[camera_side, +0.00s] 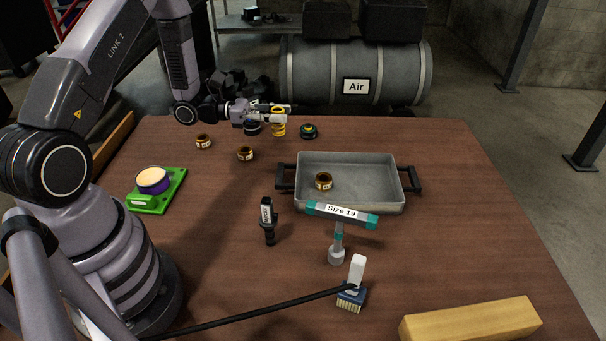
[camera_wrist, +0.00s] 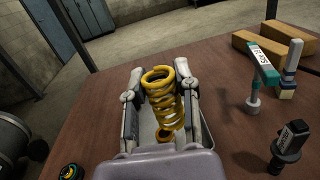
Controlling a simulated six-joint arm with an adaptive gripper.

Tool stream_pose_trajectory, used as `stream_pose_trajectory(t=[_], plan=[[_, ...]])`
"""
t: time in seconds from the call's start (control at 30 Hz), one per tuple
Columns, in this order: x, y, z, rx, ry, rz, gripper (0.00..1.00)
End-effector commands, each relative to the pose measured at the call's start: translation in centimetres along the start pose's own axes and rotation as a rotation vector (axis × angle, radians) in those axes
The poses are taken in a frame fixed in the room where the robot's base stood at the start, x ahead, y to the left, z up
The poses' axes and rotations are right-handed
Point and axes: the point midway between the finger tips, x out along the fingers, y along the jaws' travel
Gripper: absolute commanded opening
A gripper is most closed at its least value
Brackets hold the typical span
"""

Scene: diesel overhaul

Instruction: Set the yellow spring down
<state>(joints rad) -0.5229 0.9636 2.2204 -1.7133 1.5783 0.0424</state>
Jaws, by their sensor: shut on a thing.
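The yellow spring (camera_side: 279,130) is upright near the far edge of the table in the side view. My gripper (camera_side: 282,112) reaches it from the left, level, and is shut on it. In the wrist view the spring (camera_wrist: 160,98) stands between the two fingers of my gripper (camera_wrist: 160,88), its top coils rising to about fingertip height in the picture. The spring's lower end is partly hidden, and I cannot tell whether it touches the table.
A dark green round part (camera_side: 309,131) stands just right of the spring. Brass rings (camera_side: 246,153) (camera_side: 204,141) lie nearer and left. A grey tray (camera_side: 375,206) holds another ring (camera_side: 323,181). A T-handle tool (camera_side: 337,245) and a brush (camera_side: 352,297) are nearer.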

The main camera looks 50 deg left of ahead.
Motion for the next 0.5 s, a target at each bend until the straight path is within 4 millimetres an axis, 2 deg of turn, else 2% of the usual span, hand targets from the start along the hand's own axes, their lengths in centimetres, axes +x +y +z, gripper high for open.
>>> stream_pose_trajectory(t=[0.03, 0.1, 0.23, 0.37, 0.5], plan=[[1.0, 0.1, 0.6, 0.004, 0.000, -0.003, 0.00], [1.6, -0.1, 1.0, 0.002, 0.001, -0.013, 0.00], [1.7, -1.9, 1.0, -0.001, 0.002, -0.111, 0.00], [0.5, -5.9, 0.8, -0.002, 0.002, -0.321, 0.00], [-2.4, -10.9, 0.6, -0.002, 0.002, -0.611, 0.00]])
